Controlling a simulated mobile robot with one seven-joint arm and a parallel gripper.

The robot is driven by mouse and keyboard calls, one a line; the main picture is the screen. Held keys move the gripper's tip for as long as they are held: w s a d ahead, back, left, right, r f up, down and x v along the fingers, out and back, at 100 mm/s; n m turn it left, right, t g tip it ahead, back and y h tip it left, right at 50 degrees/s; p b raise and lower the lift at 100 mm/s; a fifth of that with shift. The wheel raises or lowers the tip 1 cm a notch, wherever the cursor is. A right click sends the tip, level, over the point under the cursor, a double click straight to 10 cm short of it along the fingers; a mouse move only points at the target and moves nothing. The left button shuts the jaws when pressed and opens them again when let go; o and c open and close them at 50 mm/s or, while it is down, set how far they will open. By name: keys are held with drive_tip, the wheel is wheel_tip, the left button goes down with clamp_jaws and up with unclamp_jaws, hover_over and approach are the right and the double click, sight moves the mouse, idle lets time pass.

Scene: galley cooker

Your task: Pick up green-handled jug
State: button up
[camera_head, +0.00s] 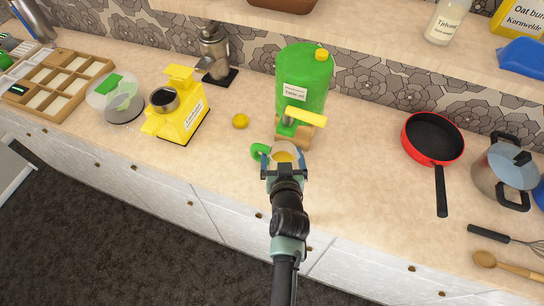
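The green-handled jug (285,148) stands on the counter in front of the green drum's tap. Its green handle (259,151) points left, and something yellowish shows inside its pale rim. My gripper (284,172) is at the jug's near side. Its two fingers are spread apart, one at each side of the jug's near part. I cannot tell whether they touch or clamp the jug. My wrist hides the jug's lower near side.
The green drum (304,75) with its yellow-handled tap (305,117) stands close behind the jug. A lemon (240,121) and yellow grinder (181,112) are left. A red pan (433,138) and pot (502,172) are right. Counter between jug and pan is clear.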

drive_tip(key=c, duration=1.2)
clamp_jaws()
drive_tip(key=shift+r, duration=0.15)
